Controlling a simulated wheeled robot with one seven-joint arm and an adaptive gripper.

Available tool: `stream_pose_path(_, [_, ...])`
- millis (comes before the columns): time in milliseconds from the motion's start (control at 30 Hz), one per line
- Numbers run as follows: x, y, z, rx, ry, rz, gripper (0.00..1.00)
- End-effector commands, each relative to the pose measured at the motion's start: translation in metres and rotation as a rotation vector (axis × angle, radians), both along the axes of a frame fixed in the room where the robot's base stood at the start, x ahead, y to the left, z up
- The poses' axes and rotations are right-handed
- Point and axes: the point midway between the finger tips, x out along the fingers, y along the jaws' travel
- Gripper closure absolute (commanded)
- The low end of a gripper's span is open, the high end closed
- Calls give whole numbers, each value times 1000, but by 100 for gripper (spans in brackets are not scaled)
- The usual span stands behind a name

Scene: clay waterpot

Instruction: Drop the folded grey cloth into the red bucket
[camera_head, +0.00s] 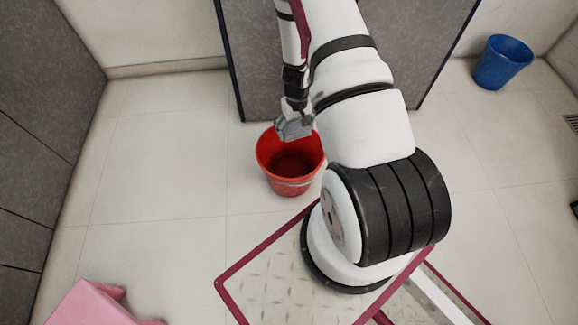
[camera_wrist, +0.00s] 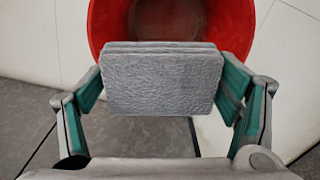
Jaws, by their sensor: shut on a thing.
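The folded grey cloth (camera_wrist: 160,82) is held between the two fingers of my gripper (camera_wrist: 162,92), which is shut on it. In the head view the cloth (camera_head: 294,127) shows as a small grey block at the end of my gripper (camera_head: 295,112). The red bucket (camera_head: 276,171) stands upright on the floor. In the head view the cloth overlaps the bucket's far rim. In the wrist view the bucket (camera_wrist: 103,22) lies beyond the cloth, with its opening partly hidden by it. The inside that shows looks empty.
A grey partition panel (camera_head: 262,70) stands behind the bucket. A blue bucket (camera_head: 502,62) is at the far right by the wall. A pink object (camera_head: 92,305) is at the lower left. The tiled floor (camera_head: 150,170) left of the red bucket is clear.

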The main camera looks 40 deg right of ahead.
Motion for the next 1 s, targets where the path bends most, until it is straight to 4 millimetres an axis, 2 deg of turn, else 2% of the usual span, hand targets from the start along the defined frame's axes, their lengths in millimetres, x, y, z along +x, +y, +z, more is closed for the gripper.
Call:
stream_pose_path(400, [0, 1, -46, 2, 2, 0, 43])
stream_pose_path(767, [0, 1, -50, 1, 1, 1, 43])
stream_pose_path(800, [0, 1, -50, 1, 1, 0, 8])
stream_pose_path(833, [0, 1, -50, 1, 1, 0, 2])
stream_pose_path(1000, [0, 1, -50, 1, 1, 0, 0])
